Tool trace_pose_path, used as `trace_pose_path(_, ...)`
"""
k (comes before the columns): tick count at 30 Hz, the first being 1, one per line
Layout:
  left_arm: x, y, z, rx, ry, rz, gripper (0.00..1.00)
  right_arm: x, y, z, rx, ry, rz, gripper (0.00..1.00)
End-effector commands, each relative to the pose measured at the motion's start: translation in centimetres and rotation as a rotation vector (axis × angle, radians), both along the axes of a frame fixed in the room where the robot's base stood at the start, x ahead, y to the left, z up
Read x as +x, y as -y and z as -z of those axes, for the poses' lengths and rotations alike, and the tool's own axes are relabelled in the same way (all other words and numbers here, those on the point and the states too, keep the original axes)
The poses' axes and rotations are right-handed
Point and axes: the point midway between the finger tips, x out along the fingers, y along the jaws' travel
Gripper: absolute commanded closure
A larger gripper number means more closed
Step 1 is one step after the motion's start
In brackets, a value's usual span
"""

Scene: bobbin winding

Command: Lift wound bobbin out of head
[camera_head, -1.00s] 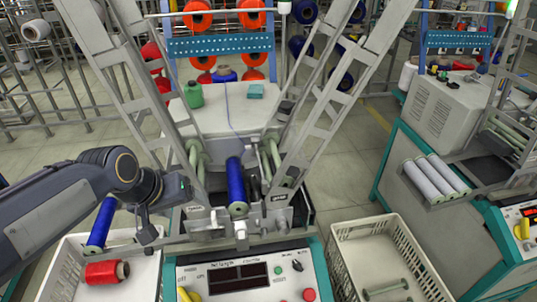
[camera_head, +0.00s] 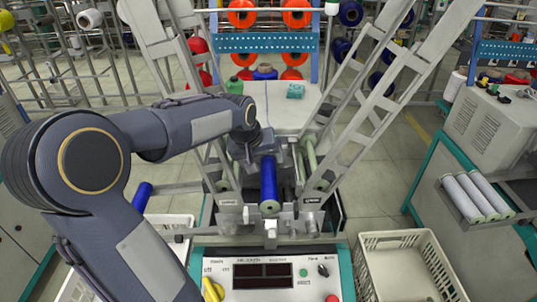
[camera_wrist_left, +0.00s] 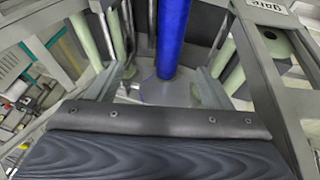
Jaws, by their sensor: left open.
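The wound blue bobbin (camera_head: 268,185) sits in the winding head (camera_head: 270,229) at the middle of the machine, its green-grey end toward me. My left gripper (camera_head: 262,143) is over the far end of the bobbin, reaching down from above, and its fingers are hard to make out in the head view. In the left wrist view the bobbin (camera_wrist_left: 173,38) stands between and just beyond the two spread fingers of the left gripper (camera_wrist_left: 163,72), with gaps on both sides. The right gripper is not in view.
Slanted metal frames (camera_head: 370,110) rise on both sides of the head, close to my left arm. A white crate (camera_head: 408,240) stands at the right. Another blue bobbin (camera_head: 142,196) shows at the left, above a crate mostly hidden by my arm. A control panel (camera_head: 265,272) is in front.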

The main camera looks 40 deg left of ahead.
Motion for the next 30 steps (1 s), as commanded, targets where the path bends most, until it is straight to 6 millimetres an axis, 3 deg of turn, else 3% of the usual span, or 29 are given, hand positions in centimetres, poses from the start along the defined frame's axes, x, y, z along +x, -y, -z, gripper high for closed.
trace_pose_path(5, 1.6, -1.7, 0.7, 0.016, -0.009, -0.042, 0.27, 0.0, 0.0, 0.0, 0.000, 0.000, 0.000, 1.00)
trace_pose_path(11, 1.8, -2.0, 2.3, 0.019, -0.012, -0.050, 0.27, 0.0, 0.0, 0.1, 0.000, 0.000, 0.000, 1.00)
trace_pose_path(22, 1.8, -1.9, 9.4, 0.017, -0.013, -0.050, 0.27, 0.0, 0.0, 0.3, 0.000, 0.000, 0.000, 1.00)
trace_pose_path(30, 4.0, -2.3, 13.6, 0.017, -0.012, -0.048, 0.27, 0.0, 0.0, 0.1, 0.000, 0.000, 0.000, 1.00)
